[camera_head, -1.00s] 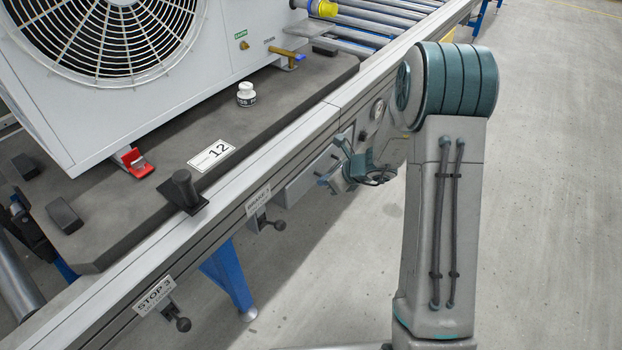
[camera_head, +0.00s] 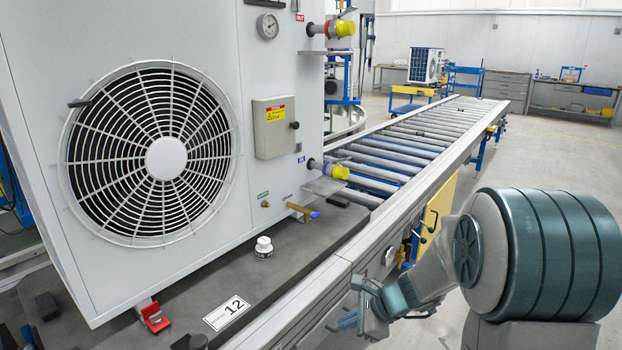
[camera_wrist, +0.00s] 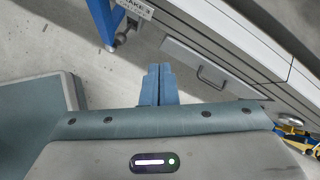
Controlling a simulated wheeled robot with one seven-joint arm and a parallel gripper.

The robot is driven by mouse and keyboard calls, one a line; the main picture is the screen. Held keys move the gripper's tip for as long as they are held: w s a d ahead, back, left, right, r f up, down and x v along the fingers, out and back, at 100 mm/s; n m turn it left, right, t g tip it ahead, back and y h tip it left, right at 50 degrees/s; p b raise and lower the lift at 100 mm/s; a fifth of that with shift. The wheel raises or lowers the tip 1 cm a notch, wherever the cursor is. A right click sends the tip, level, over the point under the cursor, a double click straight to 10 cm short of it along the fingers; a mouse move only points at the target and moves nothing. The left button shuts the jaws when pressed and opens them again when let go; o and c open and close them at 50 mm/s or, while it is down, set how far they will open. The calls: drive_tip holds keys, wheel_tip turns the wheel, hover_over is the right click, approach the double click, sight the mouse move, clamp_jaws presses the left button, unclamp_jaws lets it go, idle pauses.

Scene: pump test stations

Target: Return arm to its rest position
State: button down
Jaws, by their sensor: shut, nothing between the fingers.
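My arm is folded in front of the conveyor's side rail at the lower right of the head view. My gripper (camera_wrist: 158,85) shows in the wrist view with its two blue fingers together and nothing between them. It points toward the side of the line, above the floor. In the head view, the wrist end of my arm (camera_head: 385,300) is beside the rail, and the fingertips are hard to make out there.
A large white fan unit (camera_head: 255,75) stands on a dark pallet (camera_head: 185,290) at left. The roller conveyor (camera_head: 430,140) runs back. A drawer handle (camera_wrist: 211,77) is near my gripper. Open floor lies right.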

drive_tip(key=s+d+r+n+h+p, duration=0.2)
drive_tip(key=s+r+n+p, duration=0.4)
drive_tip(key=r, duration=0.4)
drive_tip(key=s+d+r+n+h+p, duration=0.2)
drive_tip(key=s+r+n+p, duration=0.4)
drive_tip(key=r, duration=0.4)
drive_tip(key=s+d+r+n+g+h+p, duration=0.1)
drive_tip(key=s+d+r+n+h+p, duration=0.1)
drive_tip(key=s+r+n+p, duration=0.4)
wheel_tip(320, 180, up, 4)
drive_tip(key=shift+s+d+f+h, duration=0.15)
drive_tip(key=shift+s+h, duration=0.35)
drive_tip(key=shift+s, duration=0.45)
